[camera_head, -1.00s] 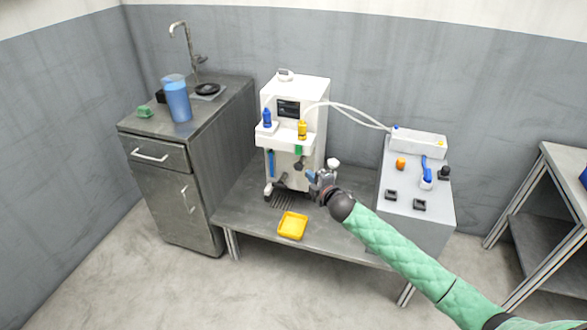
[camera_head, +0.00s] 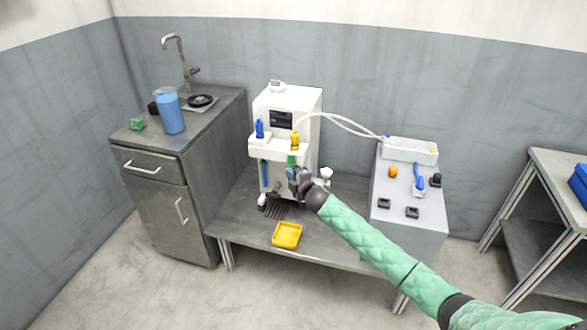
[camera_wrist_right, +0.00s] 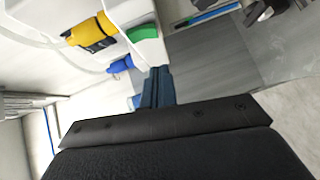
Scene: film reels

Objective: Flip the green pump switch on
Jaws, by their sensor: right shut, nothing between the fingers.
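The green pump switch (camera_head: 291,160) sits on the front of the white machine (camera_head: 306,105), below the yellow bottle. In the right wrist view the green switch (camera_wrist_right: 143,33) is near the top centre, beyond the fingers and a little left of them. My right gripper (camera_head: 292,175) is shut and empty, just below the switch in the head view. Its blue-grey fingertips also show in the right wrist view (camera_wrist_right: 155,82). I cannot tell whether they touch the machine. The switch's position is too small to read. My left gripper is not in view.
A yellow tray (camera_head: 287,235) lies on the low table (camera_head: 233,216). A grey box (camera_head: 408,222) stands right. A cabinet with a sink and blue jug (camera_head: 168,112) is left.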

